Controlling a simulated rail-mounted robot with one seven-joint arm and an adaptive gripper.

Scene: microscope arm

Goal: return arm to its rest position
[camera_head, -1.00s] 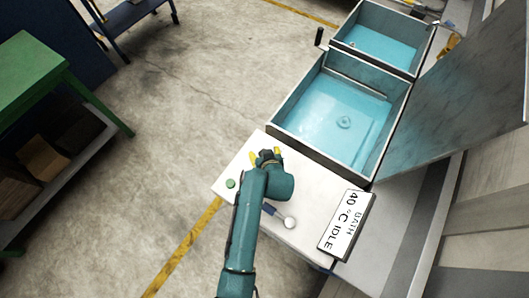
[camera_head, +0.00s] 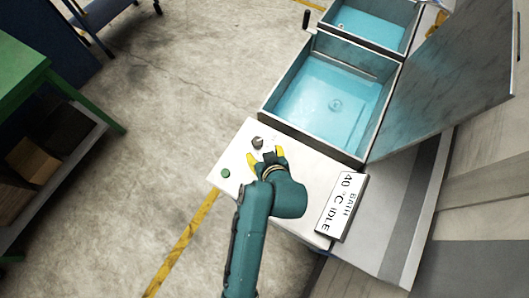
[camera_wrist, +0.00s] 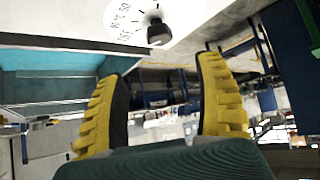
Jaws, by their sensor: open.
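My teal arm (camera_head: 247,245) reaches up over the white control panel (camera_head: 290,206) at the front of the bath. My gripper (camera_head: 267,156) has yellow fingers that are apart and empty, just below a dark round knob (camera_head: 258,143) in the picture. In the wrist view my gripper (camera_wrist: 160,68) shows two spread yellow fingers with nothing between them. The knob (camera_wrist: 158,32) stands beyond the fingertips, apart from them, beside a white dial (camera_wrist: 130,18) with temperature marks. Part of the panel is hidden under my arm.
The two-basin water bath (camera_head: 330,100) lies beyond the panel, its lid (camera_head: 455,85) raised at the right. A "BATH 40 °C IDLE" sign (camera_head: 342,206) and a green button (camera_head: 225,173) are on the panel. A green bench (camera_head: 25,65) stands left; the floor between is clear.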

